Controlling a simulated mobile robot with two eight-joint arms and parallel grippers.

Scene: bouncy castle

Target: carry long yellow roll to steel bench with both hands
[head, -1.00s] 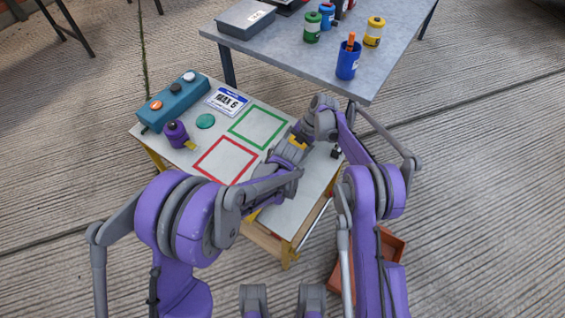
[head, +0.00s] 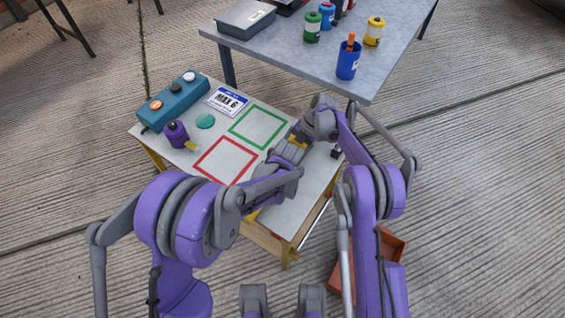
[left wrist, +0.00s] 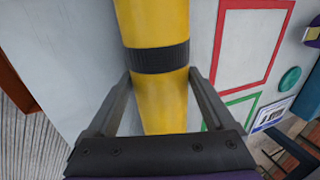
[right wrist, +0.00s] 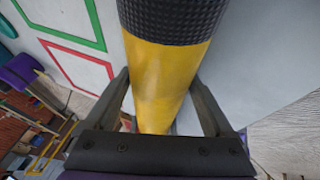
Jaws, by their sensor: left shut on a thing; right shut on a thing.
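The long yellow roll (left wrist: 155,22) has a dark band in the left wrist view and a dark textured section in the right wrist view (right wrist: 160,85). My left gripper (left wrist: 157,80) has its fingers shut on either side of the roll near the band. My right gripper (right wrist: 160,90) is shut on the roll's yellow part beside the dark section. In the head view my arms hide most of the roll. The roll is over the pale worktable top (head: 300,195); whether it touches cannot be told. The steel bench (head: 285,50) stands beyond the worktable.
The bench holds a grey tray (head: 245,18), a blue cup (head: 348,62), a green can (head: 312,28) and a yellow can (head: 374,32). An orange crate (head: 390,245) sits at lower right.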

